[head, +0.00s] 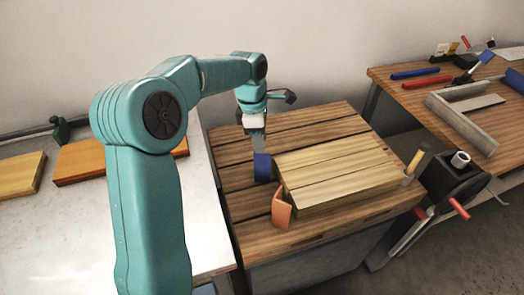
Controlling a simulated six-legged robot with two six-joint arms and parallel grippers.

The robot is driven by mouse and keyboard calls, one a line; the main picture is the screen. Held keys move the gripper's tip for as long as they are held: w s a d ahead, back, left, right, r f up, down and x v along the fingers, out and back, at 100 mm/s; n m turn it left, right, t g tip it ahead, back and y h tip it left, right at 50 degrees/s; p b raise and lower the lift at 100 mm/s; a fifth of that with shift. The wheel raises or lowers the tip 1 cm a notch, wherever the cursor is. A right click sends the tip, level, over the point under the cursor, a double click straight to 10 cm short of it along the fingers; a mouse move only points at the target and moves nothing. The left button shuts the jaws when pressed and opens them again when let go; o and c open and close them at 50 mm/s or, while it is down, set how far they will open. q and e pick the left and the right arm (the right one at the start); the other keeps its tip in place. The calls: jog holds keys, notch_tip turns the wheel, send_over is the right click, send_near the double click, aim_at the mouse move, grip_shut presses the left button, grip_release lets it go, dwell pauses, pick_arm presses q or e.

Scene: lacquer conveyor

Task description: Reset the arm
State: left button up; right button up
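My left arm comes in from the left, bent over the middle bench. My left gripper (256,128) points down at the back left of the wooden block. Its fingers are small and partly merged in view, so I cannot tell whether they are open or shut. A blue piece (262,167) shows just below the gripper, beside the block's left end; I cannot tell whether they touch. The pale planked wooden block (340,168) lies on the slatted wooden bench top (240,200). My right gripper is not in view.
An orange piece (282,207) stands at the block's front left corner. Orange-brown boards (85,160) lie on the white table (50,235) at left. A black device (455,190) stands at the bench's right.

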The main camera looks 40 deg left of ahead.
pick_arm(q)
jog(key=shift+s+a+r, duration=0.1)
jog(key=shift+a+r, duration=0.05)
jog(key=shift+r, duration=1.2)
